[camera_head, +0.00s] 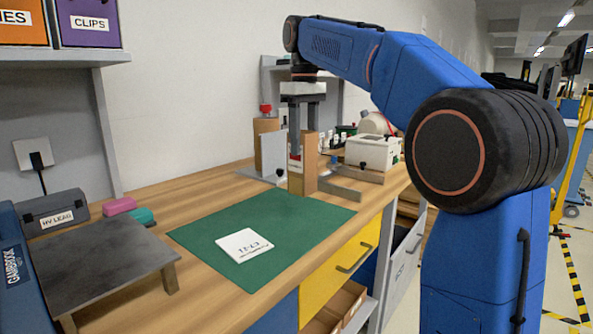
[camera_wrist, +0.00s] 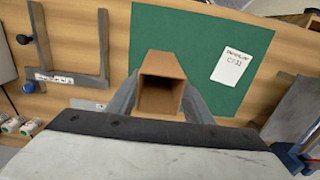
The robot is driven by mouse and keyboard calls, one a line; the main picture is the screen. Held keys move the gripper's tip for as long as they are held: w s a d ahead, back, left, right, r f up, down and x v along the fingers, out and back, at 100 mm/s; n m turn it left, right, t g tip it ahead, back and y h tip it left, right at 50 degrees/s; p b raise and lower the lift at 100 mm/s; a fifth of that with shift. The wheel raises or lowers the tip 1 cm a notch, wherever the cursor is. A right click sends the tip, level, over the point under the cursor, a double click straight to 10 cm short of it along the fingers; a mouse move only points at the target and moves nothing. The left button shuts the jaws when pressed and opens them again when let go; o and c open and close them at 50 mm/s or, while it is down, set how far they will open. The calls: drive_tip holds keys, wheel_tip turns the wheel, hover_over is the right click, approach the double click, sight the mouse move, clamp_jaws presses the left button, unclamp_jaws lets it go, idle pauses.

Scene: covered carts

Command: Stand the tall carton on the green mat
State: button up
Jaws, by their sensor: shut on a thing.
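The tall carton (camera_head: 304,174) is a brown, upright box at the back edge of the green mat (camera_head: 210,240). My gripper (camera_head: 304,128) comes down from above and is shut on the carton's upper part. In the wrist view the carton (camera_wrist: 160,68) has an open top and sits between my two fingers, over the left part of the mat (camera_wrist: 205,30). I cannot tell whether its base touches the mat or hangs just above it. A white printed card (camera_head: 244,245) lies flat on the mat.
A grey upright bracket (camera_head: 273,153) stands just behind the carton. A low metal piece (camera_head: 340,190) and a white box (camera_head: 372,152) are to its right. A dark raised plate (camera_head: 95,262) stands at the left. Most of the mat around the card is clear.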

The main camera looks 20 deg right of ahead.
sight(304, 160)
drive_tip(key=shift+f, duration=2.8)
drive_tip(key=o, duration=1.3)
wheel_tip(304, 160, up, 12)
drive_tip(key=shift+r, duration=0.15)
